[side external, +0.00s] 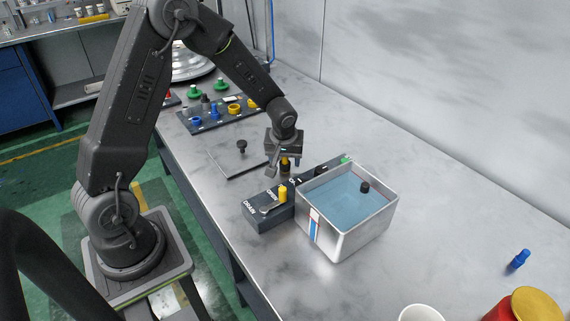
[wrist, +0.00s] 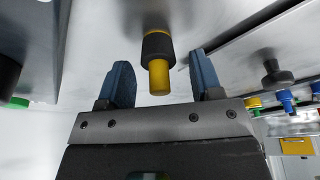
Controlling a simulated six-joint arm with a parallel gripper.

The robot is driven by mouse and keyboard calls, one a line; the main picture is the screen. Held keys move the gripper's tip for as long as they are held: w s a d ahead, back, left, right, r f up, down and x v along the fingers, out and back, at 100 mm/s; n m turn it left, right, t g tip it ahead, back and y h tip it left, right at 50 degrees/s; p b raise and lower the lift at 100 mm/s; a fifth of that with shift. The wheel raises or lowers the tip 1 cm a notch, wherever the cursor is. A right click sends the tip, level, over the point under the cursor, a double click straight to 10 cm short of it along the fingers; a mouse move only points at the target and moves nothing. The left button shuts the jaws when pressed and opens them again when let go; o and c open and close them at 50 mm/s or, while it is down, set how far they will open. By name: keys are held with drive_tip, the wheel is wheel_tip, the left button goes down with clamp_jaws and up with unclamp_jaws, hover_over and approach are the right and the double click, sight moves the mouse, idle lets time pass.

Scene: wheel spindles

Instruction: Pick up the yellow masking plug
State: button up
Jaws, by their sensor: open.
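The yellow masking plug (wrist: 158,76) has a yellow end and a black collar, with more yellow beyond the collar. In the wrist view it lies between my gripper's (wrist: 164,80) two blue-padded fingers, with a visible gap on each side. My gripper (side external: 284,164) is open and points down beside the tank in the side view. The plug (side external: 285,163) shows there as a small yellow and dark shape at the fingers, partly hidden by them. I cannot tell how its lower end rests.
A metal tank (side external: 345,236) of blue liquid stands right of the gripper. A dark drain block (side external: 264,222) with a yellow post (side external: 283,194) sits in front. A black knob (side external: 241,147) and a rack (side external: 225,119) of coloured plugs lie behind left.

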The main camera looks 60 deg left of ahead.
drive_tip(key=shift+w+a+f, duration=0.1)
drive_tip(key=shift+f, duration=0.25)
drive_tip(key=shift+c, duration=0.2)
drive_tip(key=c, duration=0.9)
drive_tip(key=shift+r, duration=0.1)
